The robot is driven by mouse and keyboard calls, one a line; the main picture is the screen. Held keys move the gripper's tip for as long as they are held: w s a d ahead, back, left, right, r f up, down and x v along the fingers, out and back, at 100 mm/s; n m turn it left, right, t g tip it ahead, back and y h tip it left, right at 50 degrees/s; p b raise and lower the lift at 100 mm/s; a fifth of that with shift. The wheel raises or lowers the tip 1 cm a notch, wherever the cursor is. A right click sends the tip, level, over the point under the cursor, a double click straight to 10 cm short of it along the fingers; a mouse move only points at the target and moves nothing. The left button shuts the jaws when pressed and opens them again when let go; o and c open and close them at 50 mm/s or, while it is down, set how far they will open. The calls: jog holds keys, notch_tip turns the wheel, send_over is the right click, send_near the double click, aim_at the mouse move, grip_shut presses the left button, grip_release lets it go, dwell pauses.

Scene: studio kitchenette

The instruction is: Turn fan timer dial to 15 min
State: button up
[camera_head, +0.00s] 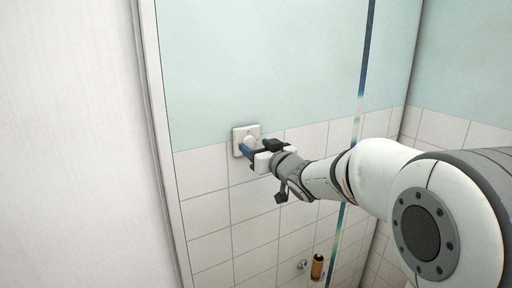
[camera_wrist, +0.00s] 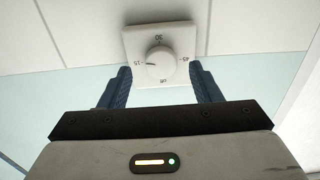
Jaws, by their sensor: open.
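The fan timer dial is a round white knob (camera_wrist: 160,62) on a square white wall plate (camera_wrist: 133,42). In the wrist view the plate reads 30 at top, 15 at left, 45 at right and off at bottom. A small dark mark on the knob points left, towards 15. In the head view the plate (camera_head: 238,133) is on the wall, with the knob (camera_head: 249,141) partly behind my fingers. My gripper (camera_head: 255,146) is open in front of it. In the wrist view its blue fingers (camera_wrist: 160,68) stand either side of the knob, apart from it.
The plate sits where white tiles (camera_head: 205,208) meet the pale blue wall (camera_head: 260,65). A white panel (camera_head: 70,150) fills the left. A narrow upright glass edge (camera_head: 360,90) is right of the plate, behind my arm. A brownish fitting (camera_head: 317,267) is low on the wall.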

jog(key=b+v, duration=0.1)
jog(key=v, duration=0.5)
jog(key=shift+c, duration=0.2)
